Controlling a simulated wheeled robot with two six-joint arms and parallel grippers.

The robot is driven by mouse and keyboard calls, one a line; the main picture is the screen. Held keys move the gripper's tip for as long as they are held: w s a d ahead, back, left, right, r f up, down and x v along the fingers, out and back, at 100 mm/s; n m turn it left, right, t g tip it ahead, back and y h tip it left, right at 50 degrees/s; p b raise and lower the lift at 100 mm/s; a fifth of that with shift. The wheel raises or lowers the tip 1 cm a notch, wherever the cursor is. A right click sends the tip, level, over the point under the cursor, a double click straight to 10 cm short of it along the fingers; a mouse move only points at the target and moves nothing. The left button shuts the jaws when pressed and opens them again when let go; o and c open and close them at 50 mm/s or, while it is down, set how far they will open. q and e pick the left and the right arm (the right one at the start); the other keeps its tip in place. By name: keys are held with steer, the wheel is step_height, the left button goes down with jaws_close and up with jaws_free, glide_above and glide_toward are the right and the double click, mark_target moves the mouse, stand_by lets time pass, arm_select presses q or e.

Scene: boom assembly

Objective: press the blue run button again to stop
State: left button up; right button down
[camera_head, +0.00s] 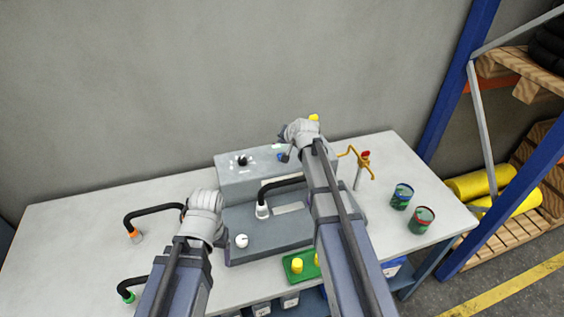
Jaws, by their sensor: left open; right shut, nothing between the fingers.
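A grey machine has a raised control box (235,179) at the back and a lower, darker base (235,222) in front. The box top carries a black knob (241,160) and small light-coloured marks. My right gripper (284,155) is at the right part of the box top, shut with nothing held. A small blue spot shows by its fingers, but I cannot tell whether it is the run button or whether they touch. My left gripper (203,214) is open, left of the base; its wrist mostly hides its fingers.
Black bent pieces with an orange end (136,236), a green end (128,296) and a white end (262,210) stand around. A green tray (290,274) holds yellow pieces. Two cans (401,196) (421,220) and a red-topped, orange-handled fixture (362,165) stand right.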

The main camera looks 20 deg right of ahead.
mark_target(280, 154)
arm_select(q)
steer(key=shift+f+b, duration=1.5)
steer(key=shift+f, duration=0.6)
arm_select(e)
steer(key=shift+f, duration=2.1)
arm_select(q)
steer(key=shift+f, duration=0.1)
arm_select(e)
steer(key=shift+f, duration=0.1)
arm_select(q)
steer(key=shift+f+b, duration=0.3)
steer(key=shift+b, duration=0.15)
arm_select(e)
steer(key=shift+f, duration=0.3)
arm_select(q)
steer(key=shift+f+b, duration=0.5)
steer(key=shift+f, duration=0.05)
arm_select(e)
steer(key=shift+f, duration=0.5)
arm_select(q)
steer(key=shift+r, duration=0.1)
arm_select(e)
steer(key=shift+r, duration=0.1)
arm_select(q)
steer(key=shift+r+p, duration=0.85)
steer(key=shift+p, duration=0.1)
arm_select(e)
steer(key=shift+r, duration=0.85)
